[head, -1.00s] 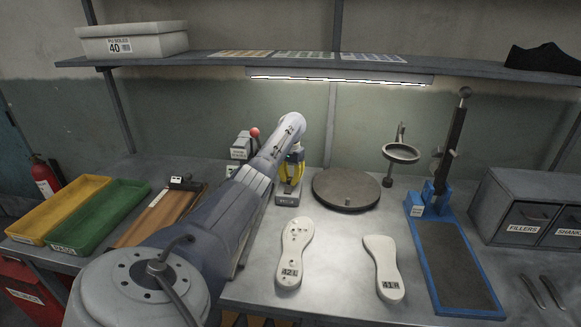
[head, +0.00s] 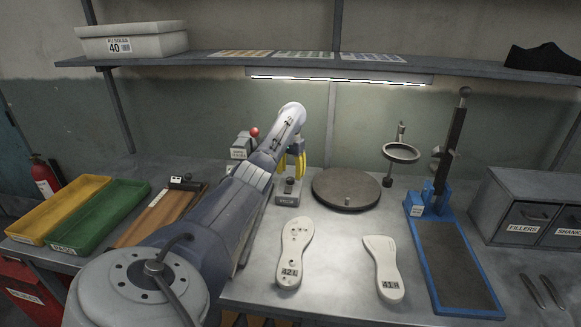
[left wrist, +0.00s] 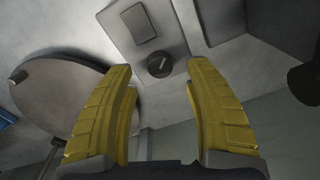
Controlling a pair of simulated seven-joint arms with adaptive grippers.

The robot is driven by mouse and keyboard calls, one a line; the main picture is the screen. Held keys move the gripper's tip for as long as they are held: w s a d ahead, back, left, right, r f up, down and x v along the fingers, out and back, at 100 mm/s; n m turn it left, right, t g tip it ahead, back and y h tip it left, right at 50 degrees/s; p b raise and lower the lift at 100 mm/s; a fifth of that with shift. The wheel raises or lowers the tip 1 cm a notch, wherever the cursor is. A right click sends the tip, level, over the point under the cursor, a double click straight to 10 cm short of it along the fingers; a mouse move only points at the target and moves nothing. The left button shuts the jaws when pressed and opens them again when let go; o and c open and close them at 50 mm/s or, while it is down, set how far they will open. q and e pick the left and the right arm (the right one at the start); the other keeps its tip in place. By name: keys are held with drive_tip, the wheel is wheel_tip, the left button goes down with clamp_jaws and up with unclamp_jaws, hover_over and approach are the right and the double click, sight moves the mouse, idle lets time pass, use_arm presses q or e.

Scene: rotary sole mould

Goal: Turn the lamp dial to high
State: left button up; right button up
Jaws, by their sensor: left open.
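The lamp dial (left wrist: 160,64) is a small dark round knob with a light mark, on a grey box with a square plate; which setting it points to I cannot tell. In the head view the dial's box (head: 287,199) stands at the back of the bench, left of the round turntable. My left gripper (head: 292,172) has yellow fingers and is open and empty above the box. In the left wrist view the dial shows between and beyond the open fingers, apart from both. The lit lamp bar (head: 340,79) hangs under the shelf. My right gripper is out of view.
A round turntable (head: 346,188) stands close to the right of the dial box. A grey device with a red ball (head: 254,132) is behind to the left. Two pale soles (head: 295,250) lie in front. The bench between soles and box is clear.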

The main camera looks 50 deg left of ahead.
sight(290, 178)
use_arm(q)
drive_tip(key=shift+r, duration=1.95)
drive_tip(key=shift+w+d, duration=0.1)
drive_tip(key=n, duration=0.3)
drive_tip(key=shift+r+n, duration=0.1)
drive_tip(key=shift+n, duration=0.2)
drive_tip(key=n, duration=0.4)
drive_tip(key=shift+f+n, duration=0.3)
drive_tip(key=shift+f, duration=3.55)
drive_tip(key=shift+o, duration=0.2)
clamp_jaws()
